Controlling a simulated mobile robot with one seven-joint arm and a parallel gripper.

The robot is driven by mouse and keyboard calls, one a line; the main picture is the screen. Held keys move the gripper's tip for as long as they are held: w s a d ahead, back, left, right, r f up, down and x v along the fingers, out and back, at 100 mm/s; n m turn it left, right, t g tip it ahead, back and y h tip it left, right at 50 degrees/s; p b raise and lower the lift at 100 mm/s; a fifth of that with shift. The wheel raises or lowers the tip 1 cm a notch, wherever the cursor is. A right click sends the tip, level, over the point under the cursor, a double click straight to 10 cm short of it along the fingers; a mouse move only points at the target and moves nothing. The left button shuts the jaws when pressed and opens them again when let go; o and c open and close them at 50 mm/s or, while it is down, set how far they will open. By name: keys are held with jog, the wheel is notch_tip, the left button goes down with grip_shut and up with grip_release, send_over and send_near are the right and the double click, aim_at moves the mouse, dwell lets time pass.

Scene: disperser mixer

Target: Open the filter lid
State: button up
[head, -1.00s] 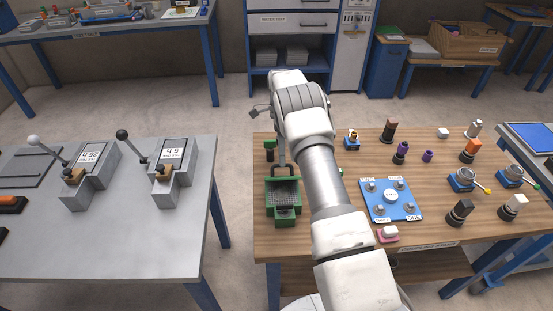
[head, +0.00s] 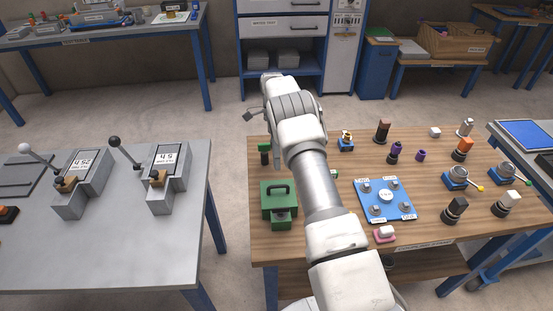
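The green filter box (head: 281,222) stands at the left side of the wooden table, just left of my arm. Its green lid (head: 272,206) lies flat over the box, with a dark loop handle (head: 278,188) on top. The inside is covered. My arm reaches forward past the right side of the box and bends down above the table. My gripper is mostly hidden by my own wrist, behind the box in the picture and apart from the handle. Its fingers do not show clearly.
A small green-topped black item (head: 265,154) stands behind the box. Right of my arm are a blue plate with several knobs (head: 385,199), a pink item (head: 385,234) and several small bottles. A grey table (head: 120,240) with two lever devices stands left, across a gap.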

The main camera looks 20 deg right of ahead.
jog(key=s+d+r+b, duration=0.1)
jog(key=s+d+r, duration=0.6)
jog(key=d+r, duration=0.2)
notch_tip(320, 180, up, 2)
jog(key=shift+d+b, duration=0.2)
jog(key=shift+b, duration=0.1)
dwell(0.5)
